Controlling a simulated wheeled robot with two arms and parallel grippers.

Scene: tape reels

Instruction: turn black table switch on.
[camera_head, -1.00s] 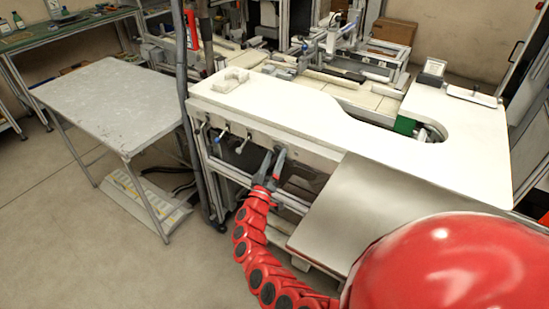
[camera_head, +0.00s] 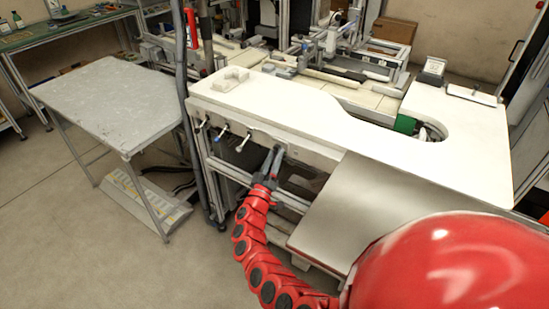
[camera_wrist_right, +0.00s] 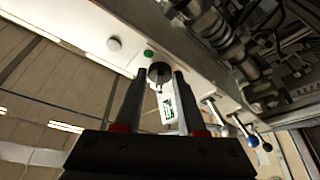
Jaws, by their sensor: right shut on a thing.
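The black table switch (camera_wrist_right: 160,73) is a round dark knob on the white front panel of the table, seen in the right wrist view between my fingertips. My right gripper (camera_wrist_right: 159,82) is shut on it, with one finger on each side. In the head view my right gripper (camera_head: 271,160) reaches the front panel under the white tabletop. The switch is mostly hidden there by the fingers. My left gripper is not in view.
A green button (camera_wrist_right: 148,53) and a white round button (camera_wrist_right: 113,43) sit near the switch. Several levers, one blue-tipped (camera_head: 219,139), stick out left of my gripper in the head view. A grey panel (camera_head: 355,210) lies to the right. A grey table (camera_head: 105,100) stands at left.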

